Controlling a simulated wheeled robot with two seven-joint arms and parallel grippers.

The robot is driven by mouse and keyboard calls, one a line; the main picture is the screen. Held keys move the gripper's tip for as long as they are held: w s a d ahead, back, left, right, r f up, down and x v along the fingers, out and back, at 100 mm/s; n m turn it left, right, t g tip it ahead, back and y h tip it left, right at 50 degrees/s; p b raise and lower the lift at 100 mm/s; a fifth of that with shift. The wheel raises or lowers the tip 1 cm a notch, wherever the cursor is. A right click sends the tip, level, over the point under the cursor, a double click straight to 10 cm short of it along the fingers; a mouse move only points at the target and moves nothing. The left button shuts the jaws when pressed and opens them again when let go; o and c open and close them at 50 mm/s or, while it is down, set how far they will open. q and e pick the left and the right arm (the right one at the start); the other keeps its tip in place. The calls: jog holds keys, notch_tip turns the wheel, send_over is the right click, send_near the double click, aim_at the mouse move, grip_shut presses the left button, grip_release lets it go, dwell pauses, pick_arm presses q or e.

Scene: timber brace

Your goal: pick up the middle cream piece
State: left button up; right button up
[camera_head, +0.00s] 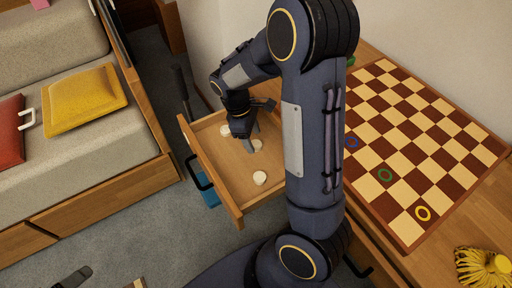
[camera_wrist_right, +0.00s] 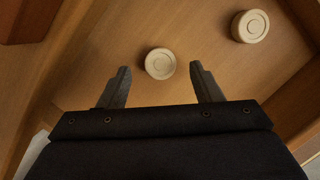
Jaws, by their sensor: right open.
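Three round cream pieces lie in the open wooden drawer in the head view: the far one (camera_head: 225,130), the middle one (camera_head: 257,145) and the near one (camera_head: 260,178). My right gripper (camera_head: 248,132) reaches down into the drawer, right by the middle piece. In the right wrist view its open fingers (camera_wrist_right: 160,68) stand on either side of the middle piece (camera_wrist_right: 160,63), with gaps on both sides. Another cream piece (camera_wrist_right: 250,26) lies at upper right there. A dark part at the lower left of the head view (camera_head: 72,277) looks like my left gripper, mostly cut off.
The drawer's front wall (camera_head: 212,172) and side walls stand close around the pieces. A sofa with a yellow cushion (camera_head: 84,98) stands at left.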

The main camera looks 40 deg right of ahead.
jog(key=shift+x, duration=1.05)
jog(key=c, duration=1.1)
jog(key=shift+o, duration=0.2)
jog(key=shift+r, duration=0.1)
jog(key=shift+r, duration=0.1)
